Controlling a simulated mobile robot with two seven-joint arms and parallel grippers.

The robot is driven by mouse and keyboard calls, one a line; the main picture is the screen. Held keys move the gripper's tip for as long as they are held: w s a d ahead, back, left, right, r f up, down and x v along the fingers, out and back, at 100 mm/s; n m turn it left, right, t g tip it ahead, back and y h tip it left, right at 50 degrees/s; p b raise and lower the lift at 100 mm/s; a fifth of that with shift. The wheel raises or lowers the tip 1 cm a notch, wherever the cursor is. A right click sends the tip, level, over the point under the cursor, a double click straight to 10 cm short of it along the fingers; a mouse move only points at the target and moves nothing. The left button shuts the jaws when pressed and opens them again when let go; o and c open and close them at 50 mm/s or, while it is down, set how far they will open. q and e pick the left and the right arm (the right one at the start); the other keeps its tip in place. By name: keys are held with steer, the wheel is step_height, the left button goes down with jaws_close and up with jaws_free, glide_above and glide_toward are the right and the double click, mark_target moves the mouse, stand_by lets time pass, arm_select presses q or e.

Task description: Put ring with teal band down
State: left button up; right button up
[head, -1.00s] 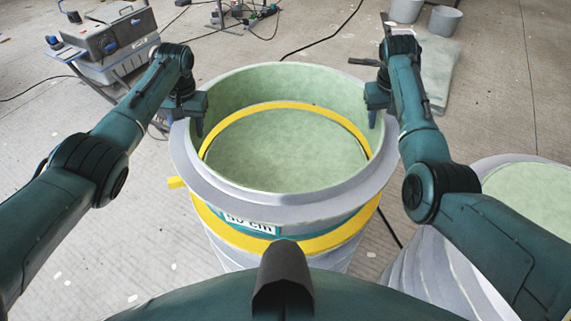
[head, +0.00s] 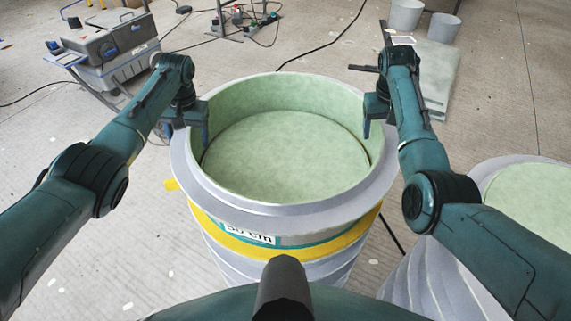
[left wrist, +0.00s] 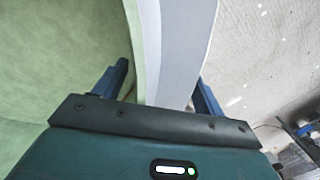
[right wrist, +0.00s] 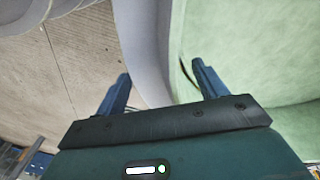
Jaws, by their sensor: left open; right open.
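My left gripper (head: 190,125) is open and straddles the ring's left rim, one finger inside and one outside, as the left wrist view (left wrist: 160,75) shows. My right gripper (head: 377,116) is open and straddles the right rim likewise; it also shows in the right wrist view (right wrist: 160,70). The outer fingers are mostly hidden in the head view.
Another green-topped mould (head: 530,195) stands close at the right. A grey machine on a cart (head: 108,45) is at the back left. Grey buckets (head: 406,15) stand at the back right. Cables cross the concrete floor.

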arm_select(q)
steer(key=shift+r, duration=0.1)
steer(key=r, duration=0.3)
steer(key=d+r, duration=0.1)
steer(key=r, duration=0.7)
steer(key=shift+d+r, duration=0.2)
steer(key=shift+r, duration=0.15)
arm_select(e)
steer(key=shift+r, duration=0.2)
step_height(320, 180, up, 12)
steer(key=s+a, duration=0.1)
steer(key=shift+a+f, duration=0.25)
steer(key=shift+a, duration=0.05)
steer(key=shift+s, duration=0.1)
